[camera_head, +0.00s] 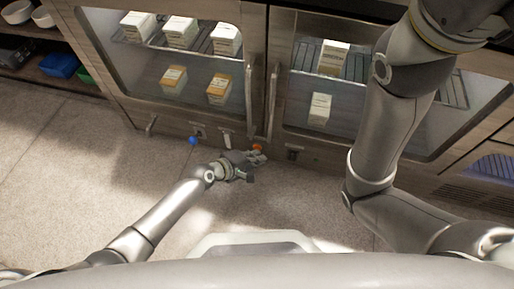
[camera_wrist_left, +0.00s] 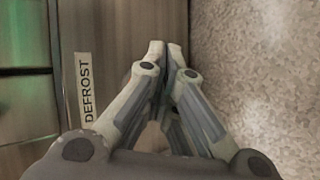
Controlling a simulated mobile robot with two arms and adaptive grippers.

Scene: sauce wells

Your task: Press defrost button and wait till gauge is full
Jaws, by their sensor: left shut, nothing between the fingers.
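My left gripper (camera_head: 258,156) reaches the lower front of the glass-doored cabinet (camera_head: 262,60), close to an orange knob (camera_head: 257,147). Whether it touches the knob cannot be told. In the left wrist view the left gripper's fingers (camera_wrist_left: 165,50) are shut together with nothing between them. A white label reading DEFROST (camera_wrist_left: 85,92) is on the panel to their left. No button shows in that view; the fingers may hide it. A blue knob (camera_head: 193,140) and a small white label (camera_head: 226,137) are left of the gripper. I cannot make out a gauge. My right gripper is out of view.
Behind the glass doors stand several cartons (camera_head: 180,32) on racks. Door handles (camera_head: 272,92) run vertically near the middle. An open shelf with a blue bin (camera_head: 59,65) is at far left. The speckled floor (camera_head: 90,180) is clear at left.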

